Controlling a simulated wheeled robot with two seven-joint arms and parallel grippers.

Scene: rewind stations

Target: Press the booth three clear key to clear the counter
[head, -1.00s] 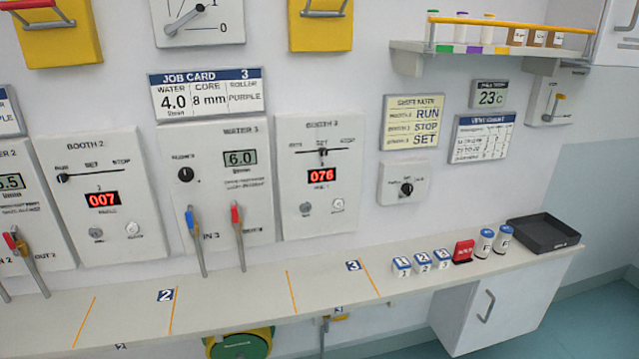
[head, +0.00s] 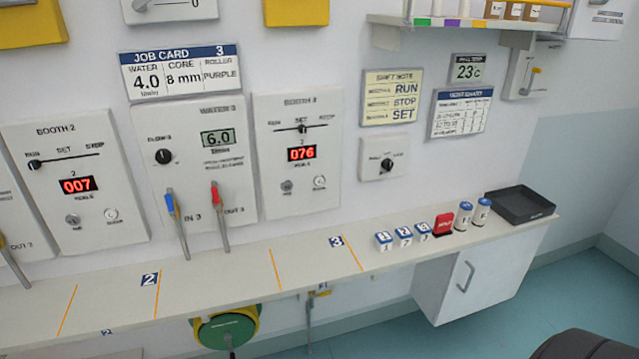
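The booth three panel (head: 298,184) is a white box on the wall, right of the water 3 panel. Its red counter display (head: 301,154) reads 076. Its slider (head: 303,128) stands near SET. Two small round controls sit at the bottom: a darker one (head: 287,187) at left and a white key (head: 319,182) at right. Their labels are too blurred to read, but the matching white key on the booth 2 panel (head: 111,215) is also at right. Neither gripper is in view. A dark rounded shape at the bottom right cannot be made out.
A shelf counter (head: 205,275) runs below the panels. Blue (head: 176,222) and red (head: 219,215) levered pipes stand in front of the water 3 panel. Numbered blocks (head: 403,236), a red item (head: 443,225) and a black tray (head: 521,205) are at right. The counter below booth three is bare.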

